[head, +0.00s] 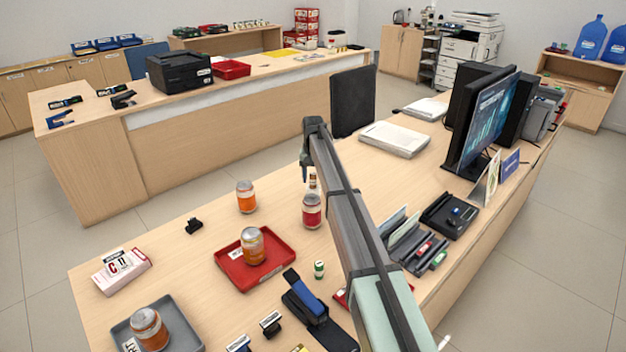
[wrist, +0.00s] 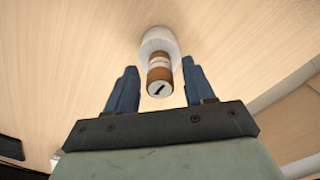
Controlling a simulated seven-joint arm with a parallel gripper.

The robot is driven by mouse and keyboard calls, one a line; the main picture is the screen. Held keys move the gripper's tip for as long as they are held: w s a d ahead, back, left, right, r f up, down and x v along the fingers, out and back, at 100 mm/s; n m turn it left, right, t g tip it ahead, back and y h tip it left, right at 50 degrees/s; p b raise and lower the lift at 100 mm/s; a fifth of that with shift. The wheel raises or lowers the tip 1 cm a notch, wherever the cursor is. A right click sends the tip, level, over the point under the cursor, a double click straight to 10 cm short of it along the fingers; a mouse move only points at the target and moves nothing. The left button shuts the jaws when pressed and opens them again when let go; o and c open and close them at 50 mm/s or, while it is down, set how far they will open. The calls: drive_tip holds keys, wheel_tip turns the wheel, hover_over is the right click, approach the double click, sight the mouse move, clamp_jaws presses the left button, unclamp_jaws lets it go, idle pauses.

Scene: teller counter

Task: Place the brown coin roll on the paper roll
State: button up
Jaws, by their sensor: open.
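The brown coin roll (wrist: 159,77) has a pale band and a dark mark on its near end. In the wrist view it lies between the two open fingers of my gripper (wrist: 158,72), with a gap on either side. The white paper roll (wrist: 158,40) shows right behind it; the coin roll appears to stand upright on it, but I cannot see the contact clearly. In the head view my gripper (head: 306,170) points down beside a small brown-and-white shape, partly hidden behind a red-labelled can.
The red-labelled can (head: 312,212) stands close in front of my gripper. An orange can (head: 246,197) is to its left. A red tray (head: 228,270) holds another can. A small green-and-white roll (head: 319,269) stands nearby. A paper stack (head: 395,138) lies behind.

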sight(314, 174)
wheel_tip(314, 174, up, 11)
idle(0.4)
drive_tip(key=shift+d, duration=0.1)
idle(0.3)
